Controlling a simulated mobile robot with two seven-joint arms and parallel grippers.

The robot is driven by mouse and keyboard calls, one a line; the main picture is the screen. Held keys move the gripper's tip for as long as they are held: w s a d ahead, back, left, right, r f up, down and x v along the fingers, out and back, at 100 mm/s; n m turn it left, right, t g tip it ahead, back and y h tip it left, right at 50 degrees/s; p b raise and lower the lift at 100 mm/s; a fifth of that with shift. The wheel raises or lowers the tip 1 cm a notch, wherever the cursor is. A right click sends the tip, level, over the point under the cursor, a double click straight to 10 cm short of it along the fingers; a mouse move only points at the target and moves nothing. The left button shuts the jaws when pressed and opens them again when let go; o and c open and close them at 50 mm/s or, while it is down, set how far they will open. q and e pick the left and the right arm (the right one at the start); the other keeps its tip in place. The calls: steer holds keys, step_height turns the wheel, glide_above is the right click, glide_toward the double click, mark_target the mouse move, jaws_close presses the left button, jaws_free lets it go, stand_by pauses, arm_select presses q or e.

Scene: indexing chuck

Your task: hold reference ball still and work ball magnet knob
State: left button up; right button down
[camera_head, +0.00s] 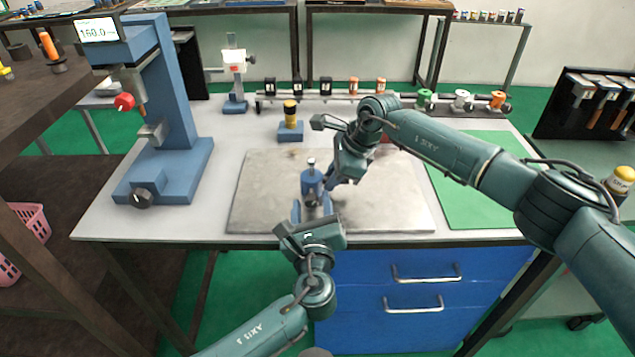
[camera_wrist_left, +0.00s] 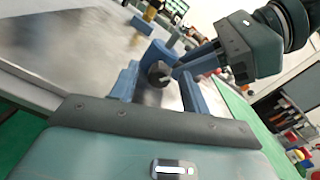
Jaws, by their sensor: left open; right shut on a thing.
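The dark round magnet knob (camera_wrist_left: 159,72) faces my left gripper on the front of the blue base (camera_wrist_left: 168,47). My left gripper (camera_head: 311,207) is open, one finger on each side of the knob. I cannot tell whether either finger touches it.
The metal plate (camera_head: 262,190) lies on the grey bench, with a green mat (camera_head: 470,195) at the right. A blue height stand (camera_head: 175,110) stands at the left. A yellow-and-black piece on a blue block (camera_head: 290,130) and a rack of small parts (camera_head: 325,97) stand behind.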

arm_select(q)
steer(key=m, duration=0.3)
steer(key=shift+s+f+m, duration=0.1)
steer(key=shift+s+m, duration=0.25)
steer(key=shift+m, duration=0.15)
steer(key=s, duration=1.2)
steer(key=s+a+f+n+g+h, duration=0.2)
steer(key=s+a+f+n, duration=0.3)
steer(key=n, duration=1.1)
steer(key=s+a+f+n+g+h, duration=0.2)
steer(key=s+a+f+n+g, duration=0.2)
steer(key=n, duration=1.2)
steer(key=s+a+f, duration=0.1)
steer(key=a+f, duration=0.2)
steer(key=f, duration=0.1)
steer(key=shift+s+a+f+g, duration=0.15)
steer(key=shift+a+f+g, duration=0.2)
steer(key=shift+a+g, duration=0.05)
